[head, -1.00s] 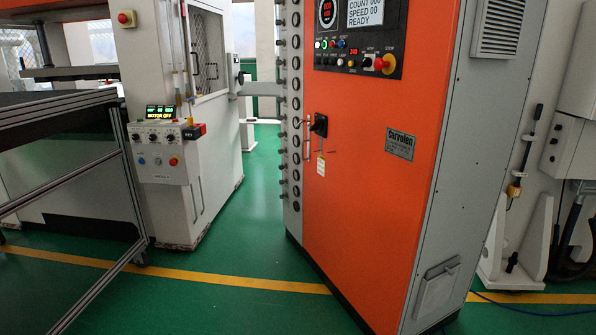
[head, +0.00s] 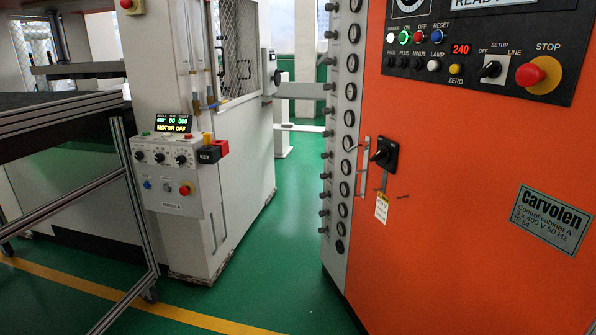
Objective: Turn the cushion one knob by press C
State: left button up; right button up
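A light grey control box (head: 166,203) is fixed to the front of the white press body (head: 239,140) at left centre. A row of dark knobs with pale pointers crosses its upper part: a left knob (head: 139,155), a middle knob (head: 159,157) and a right knob (head: 181,159). Their labels are too small to read, so I cannot tell which is cushion one. A display (head: 174,123) above them reads "MOTOR OFF". A red button (head: 185,190) sits lower on the box. Neither of my grippers is in view.
An orange control cabinet (head: 450,150) fills the right side, with a red stop button (head: 538,74). A dark table with a metal frame (head: 135,200) stands close on the left. Green floor (head: 290,270) is clear between press and cabinet. A yellow line (head: 70,282) crosses it.

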aim_at(328, 35)
jog(key=i+z, duration=0.1)
jog(key=i, duration=0.65)
jog(key=i+j+z, duration=0.1)
jog(key=i, duration=0.65)
